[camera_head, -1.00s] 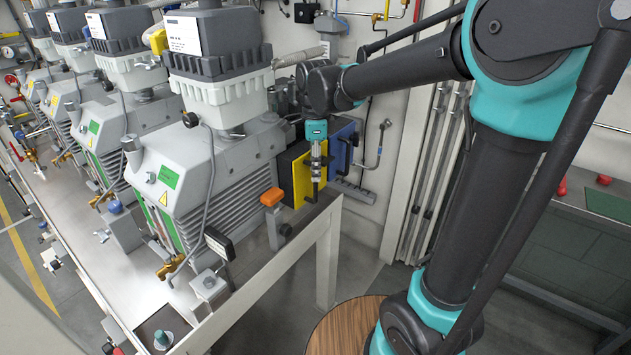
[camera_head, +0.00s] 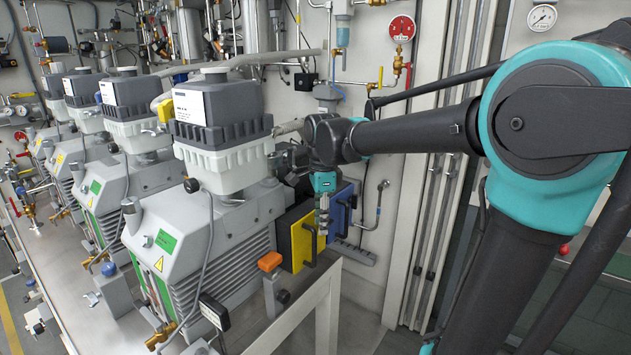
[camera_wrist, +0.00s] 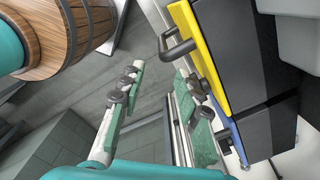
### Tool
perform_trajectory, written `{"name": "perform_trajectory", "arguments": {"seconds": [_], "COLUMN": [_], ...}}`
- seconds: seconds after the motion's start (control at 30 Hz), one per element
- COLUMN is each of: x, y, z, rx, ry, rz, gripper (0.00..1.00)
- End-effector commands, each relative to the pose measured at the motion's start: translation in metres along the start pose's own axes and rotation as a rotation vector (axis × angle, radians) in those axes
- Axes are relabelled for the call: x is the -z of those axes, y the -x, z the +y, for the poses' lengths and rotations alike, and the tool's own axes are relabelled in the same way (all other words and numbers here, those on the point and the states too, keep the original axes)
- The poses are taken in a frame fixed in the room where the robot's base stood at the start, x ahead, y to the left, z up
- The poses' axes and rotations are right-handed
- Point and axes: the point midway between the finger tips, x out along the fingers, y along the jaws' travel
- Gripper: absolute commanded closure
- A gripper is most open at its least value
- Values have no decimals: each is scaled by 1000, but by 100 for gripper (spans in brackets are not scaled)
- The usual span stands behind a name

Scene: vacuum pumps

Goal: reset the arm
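My gripper (camera_head: 323,232) hangs from my bent arm near the yellow panel (camera_head: 302,245) and the blue panel (camera_head: 340,216) at the right end of the pump bench. In the wrist view my gripper (camera_wrist: 163,95) has its two fingers well apart, with nothing between them. The yellow panel (camera_wrist: 205,65) and its black handle (camera_wrist: 174,46) lie just beyond the right finger. Whether the finger touches a panel cannot be told.
A row of grey vacuum pumps, the nearest one (camera_head: 220,240) beside the panels, stands on the bench. Pipes and a red gauge (camera_head: 402,28) are on the wall behind. A round wooden-sided thing (camera_wrist: 70,38) is at upper left in the wrist view. Grey floor shows below.

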Motion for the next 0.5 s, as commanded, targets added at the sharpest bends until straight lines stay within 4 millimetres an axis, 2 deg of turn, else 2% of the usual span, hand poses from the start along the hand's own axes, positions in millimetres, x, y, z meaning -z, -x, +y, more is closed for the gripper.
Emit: {"name": "perform_trajectory", "arguments": {"seconds": [0.27,0.5], "x": [64,112], "y": [-62,-118], "z": [42,97], "rx": [110,198], "ry": [417,842], "rz": [19,110], "gripper": [67,67]}}
